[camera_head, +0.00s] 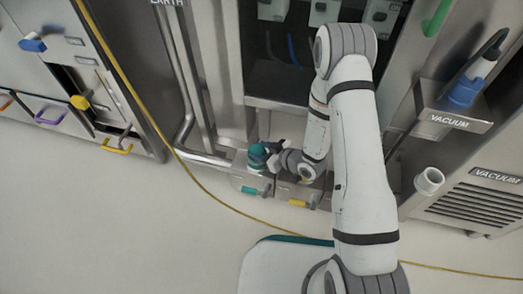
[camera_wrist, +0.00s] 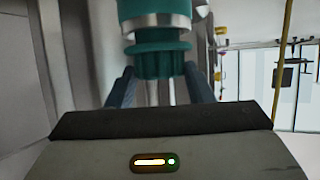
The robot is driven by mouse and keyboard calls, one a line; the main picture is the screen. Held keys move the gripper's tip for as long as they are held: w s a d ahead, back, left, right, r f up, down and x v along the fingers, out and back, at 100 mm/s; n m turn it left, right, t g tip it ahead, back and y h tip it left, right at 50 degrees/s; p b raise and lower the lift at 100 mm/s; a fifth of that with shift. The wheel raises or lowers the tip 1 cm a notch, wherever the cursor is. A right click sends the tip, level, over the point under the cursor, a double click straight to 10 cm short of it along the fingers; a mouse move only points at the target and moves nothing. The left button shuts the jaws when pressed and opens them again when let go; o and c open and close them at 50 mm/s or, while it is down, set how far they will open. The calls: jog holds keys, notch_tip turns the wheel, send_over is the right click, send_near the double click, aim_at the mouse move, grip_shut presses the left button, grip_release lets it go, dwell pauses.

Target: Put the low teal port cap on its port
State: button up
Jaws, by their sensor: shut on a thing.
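The teal port cap (camera_head: 257,154) is at the low grey panel, left of my wrist. In the wrist view the teal cap (camera_wrist: 160,62) fills the upper middle, with a ribbed rim and a silver band above it. My gripper (camera_head: 271,158) is shut on the cap; its two dark fingers (camera_wrist: 161,88) stand either side of it in the wrist view. The port is not clearly visible, and I cannot tell whether the cap touches it.
A teal tag (camera_head: 249,190) and a yellow tag (camera_head: 297,203) are on the low panel. A yellow cable (camera_head: 205,190) runs across the floor. A vacuum bracket (camera_head: 455,119) holds a blue connector at right. Open floor (camera_head: 110,220) lies at lower left.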

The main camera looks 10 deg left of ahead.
jog(key=shift+f, duration=0.15)
jog(key=shift+f+b, duration=0.3)
jog(key=shift+b, duration=0.1)
jog(key=shift+d+f, duration=0.1)
dwell(0.7)
jog(key=o, duration=1.2)
jog(key=shift+o, duration=0.2)
jog(key=p+v, duration=0.3)
jog(key=v, duration=0.4)
jog(key=shift+d, duration=0.3)
jog(key=shift+s, duration=0.1)
